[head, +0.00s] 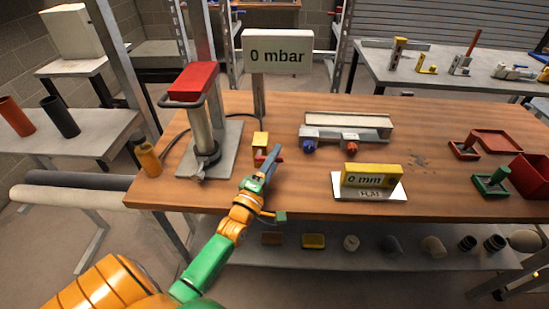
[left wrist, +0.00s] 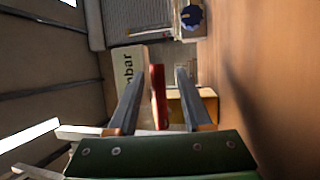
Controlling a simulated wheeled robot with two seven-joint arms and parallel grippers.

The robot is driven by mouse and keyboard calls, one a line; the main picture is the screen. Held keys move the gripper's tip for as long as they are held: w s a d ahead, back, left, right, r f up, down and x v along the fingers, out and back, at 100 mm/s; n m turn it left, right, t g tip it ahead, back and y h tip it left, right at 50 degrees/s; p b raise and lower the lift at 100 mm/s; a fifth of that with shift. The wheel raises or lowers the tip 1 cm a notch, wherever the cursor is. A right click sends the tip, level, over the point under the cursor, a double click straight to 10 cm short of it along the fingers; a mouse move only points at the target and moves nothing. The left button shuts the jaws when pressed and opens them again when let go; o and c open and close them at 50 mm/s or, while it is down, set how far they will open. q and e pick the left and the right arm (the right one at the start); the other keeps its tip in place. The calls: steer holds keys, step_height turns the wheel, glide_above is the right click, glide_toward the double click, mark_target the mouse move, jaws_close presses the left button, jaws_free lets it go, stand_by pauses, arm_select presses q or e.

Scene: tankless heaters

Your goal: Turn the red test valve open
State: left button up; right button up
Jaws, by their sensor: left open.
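The red test valve handle (head: 260,158) shows as a small red piece below a yellow block (head: 260,139) on the wooden bench, partly hidden by my left gripper (head: 272,158). In the left wrist view the handle (left wrist: 158,97) is a long red bar between the two open fingers of my left gripper (left wrist: 157,78). There is a gap to the right finger; I cannot tell whether the left finger touches it. The yellow block (left wrist: 200,106) is partly behind the right finger. The display (head: 277,52) above reads 0 mbar. My right gripper is out of view.

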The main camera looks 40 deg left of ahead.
arm_select(q)
steer(key=shift+s, duration=0.15)
jaws_close()
steer(key=shift+r, duration=0.1)
stand_by(1.1)
